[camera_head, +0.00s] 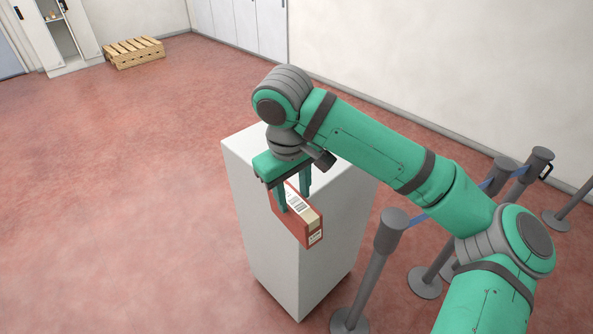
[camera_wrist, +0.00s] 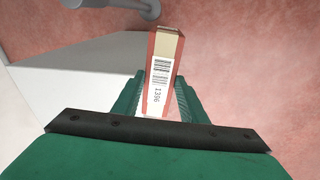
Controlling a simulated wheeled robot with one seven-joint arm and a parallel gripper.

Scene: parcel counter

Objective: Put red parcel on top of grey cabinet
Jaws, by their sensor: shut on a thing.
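The red parcel (camera_head: 311,232) is a slim box with a tan strip and a white barcode label on its upper edge. My gripper (camera_head: 295,203) points down and is shut on it, one finger on each side. In the wrist view the parcel (camera_wrist: 165,47) stands out beyond the fingers (camera_wrist: 160,92), with red floor behind its far end. The grey cabinet (camera_head: 250,205) is a tall, pale block. The parcel overlaps its near side in the head view. In the wrist view the cabinet (camera_wrist: 75,85) is to the left of the parcel. My gripper and arm hide part of its top.
Grey barrier posts (camera_head: 386,255) with blue belts stand to the right of the cabinet, close to my arm. A wooden pallet (camera_head: 134,52) and an open white cupboard (camera_head: 62,38) are at the back left. The red floor (camera_head: 120,190) on the left is clear.

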